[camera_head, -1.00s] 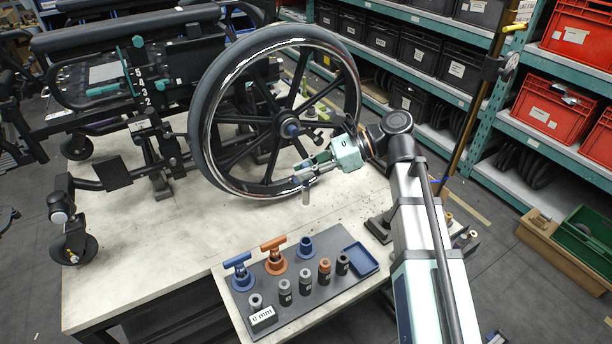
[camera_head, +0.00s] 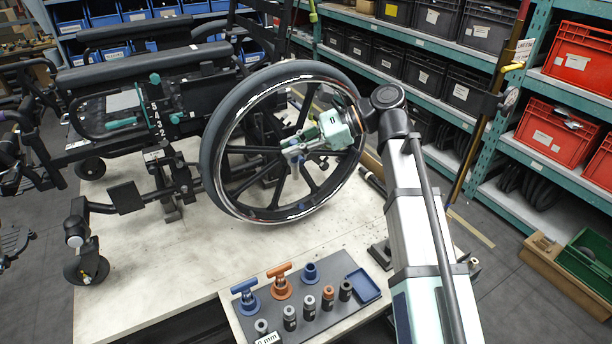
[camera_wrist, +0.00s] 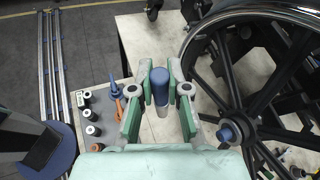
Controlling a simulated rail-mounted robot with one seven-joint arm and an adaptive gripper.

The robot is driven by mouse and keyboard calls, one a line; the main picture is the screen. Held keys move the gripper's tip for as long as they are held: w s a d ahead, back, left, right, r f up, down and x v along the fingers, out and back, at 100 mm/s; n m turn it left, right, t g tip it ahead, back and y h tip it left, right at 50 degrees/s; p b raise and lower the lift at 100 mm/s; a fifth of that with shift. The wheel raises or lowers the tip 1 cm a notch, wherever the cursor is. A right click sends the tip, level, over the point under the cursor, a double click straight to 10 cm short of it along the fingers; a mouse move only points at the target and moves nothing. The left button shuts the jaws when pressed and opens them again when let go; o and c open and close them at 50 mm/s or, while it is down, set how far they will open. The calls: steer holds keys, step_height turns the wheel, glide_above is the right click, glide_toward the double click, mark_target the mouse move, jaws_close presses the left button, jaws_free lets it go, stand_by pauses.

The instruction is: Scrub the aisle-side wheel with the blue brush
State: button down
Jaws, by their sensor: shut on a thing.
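The large black spoked wheel (camera_head: 222,172) on the near, aisle side of the wheelchair stands upright above the bench; pale patches show on its rim. In the wrist view the wheel (camera_wrist: 192,50) fills the right side, its blue hub (camera_wrist: 228,133) right of my fingers. My gripper (camera_head: 294,152) is in front of the wheel's middle and hides the hub in the head view. It is shut on a blue and grey cylinder, apparently the blue brush (camera_wrist: 160,88), between the fingers (camera_wrist: 158,92). Its grey part (camera_head: 296,172) hangs below them. I cannot make out bristles or contact with the wheel.
A dark mat (camera_head: 262,322) at the bench front bears a blue T-handle (camera_head: 244,291), an orange T-handle (camera_head: 279,277), an empty-looking blue cup (camera_head: 310,273), several small cylinders and a blue tray (camera_head: 363,284). The bench top (camera_head: 150,270) left of it is clear. Shelves with bins stand behind.

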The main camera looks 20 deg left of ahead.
steer(key=w+a+r+t+p, duration=0.1)
steer(key=w+a+r, duration=0.2)
steer(key=r, duration=0.5)
steer(key=w+a+r+n+t+p, duration=0.1)
steer(key=w+a+r+p, duration=0.1)
steer(key=r, duration=0.7)
steer(key=w+a+r+n+t+p, duration=0.1)
steer(key=w+a+r, duration=0.3)
steer(key=r, duration=0.5)
steer(key=shift+w+a+r+y+p, duration=0.15)
steer(key=shift+w+a+y+p, duration=0.25)
steer(key=shift+w, duration=0.95)
steer(key=shift+w+d, duration=0.1)
steer(key=shift+p, duration=0.65)
steer(key=shift+f+b, duration=0.3)
steer(key=shift+f, duration=2.15)
steer(key=shift+d+f, duration=0.1)
steer(key=shift+f, duration=0.8)
steer(key=shift+w+r+p, duration=0.15)
steer(key=shift+p, duration=0.15)
